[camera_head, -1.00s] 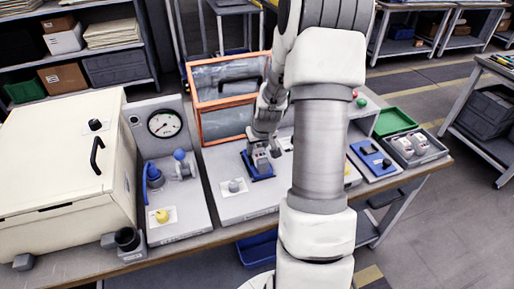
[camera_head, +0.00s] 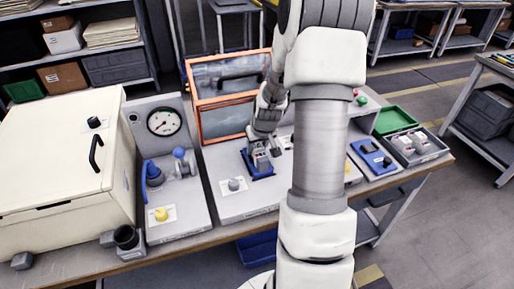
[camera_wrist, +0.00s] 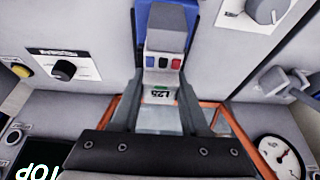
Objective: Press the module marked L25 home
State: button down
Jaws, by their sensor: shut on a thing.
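My gripper (camera_wrist: 162,82) is shut on the module marked L25 (camera_wrist: 160,96), between its two fingers in the wrist view. The module is a grey block; its label appears upside down, with small blue and red parts (camera_wrist: 168,63) beside it. A blue holder (camera_wrist: 187,10) lies just beyond the module. In the head view my gripper (camera_head: 262,155) is pointed down over the blue holder (camera_head: 262,174) on the grey panel. The module's lower end is hidden there, so I cannot tell how deep it sits.
An orange-framed clear cover (camera_head: 222,118) stands behind the gripper. A round gauge (camera_head: 164,122) and a blue valve handle (camera_head: 152,174) are to the left. A grey knob (camera_head: 234,184) is in front. A tray of white modules (camera_head: 416,146) is at the right.

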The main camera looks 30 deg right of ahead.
jog(key=shift+c, duration=1.6)
grip_release()
jog(key=p+v, duration=0.1)
jog(key=v, duration=1.6)
jog(key=shift+r+p, duration=0.15)
jog(key=shift+p, duration=0.25)
